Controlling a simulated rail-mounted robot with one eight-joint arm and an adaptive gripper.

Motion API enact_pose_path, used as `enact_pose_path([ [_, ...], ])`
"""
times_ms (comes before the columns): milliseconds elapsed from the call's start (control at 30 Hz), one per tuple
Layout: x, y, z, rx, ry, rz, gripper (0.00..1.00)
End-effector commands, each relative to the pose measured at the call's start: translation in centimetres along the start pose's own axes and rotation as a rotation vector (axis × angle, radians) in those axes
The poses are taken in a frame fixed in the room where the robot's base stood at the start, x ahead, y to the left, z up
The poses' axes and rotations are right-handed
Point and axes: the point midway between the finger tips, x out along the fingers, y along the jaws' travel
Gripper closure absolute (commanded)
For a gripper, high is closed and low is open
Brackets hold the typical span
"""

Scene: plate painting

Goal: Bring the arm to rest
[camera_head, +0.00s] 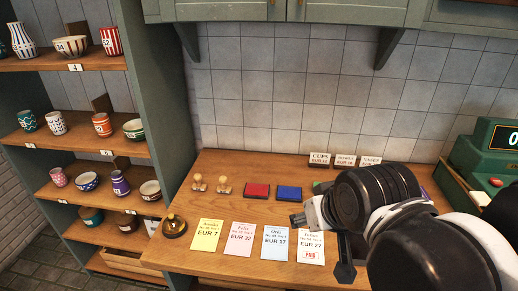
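My arm reaches in from the lower right over the wooden counter (262,177). My gripper (345,268) is partly hidden behind my own arm; a dark part of it points down over the counter's front edge. I cannot tell whether its fingers are open or shut, and I see nothing held in it. Close to its left lies a white card (311,245) reading EUR 27 with a red PAID mark, partly covered by my wrist.
Yellow (207,234), pink (240,239) and blue (276,243) price cards lie in a row. Behind are two wooden stamps (224,186), red (257,190) and blue (289,193) pads. A bell (174,226) is left; a green register (485,160) is right. Pottery shelves (75,140) stand left.

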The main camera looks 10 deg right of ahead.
Motion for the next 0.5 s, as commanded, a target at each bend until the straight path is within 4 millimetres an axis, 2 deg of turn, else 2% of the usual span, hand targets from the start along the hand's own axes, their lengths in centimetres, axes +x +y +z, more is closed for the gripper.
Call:
enact_pose_path([
  [33, 1.1, 0.0, 0.8, 0.0, 0.0, 0.0, 0.68],
  [300, 4.9, 0.0, 3.5, 0.0, 0.0, 0.0, 0.68],
  [500, 5.3, 0.0, 3.8, 0.0, 0.0, 0.0, 0.68],
])
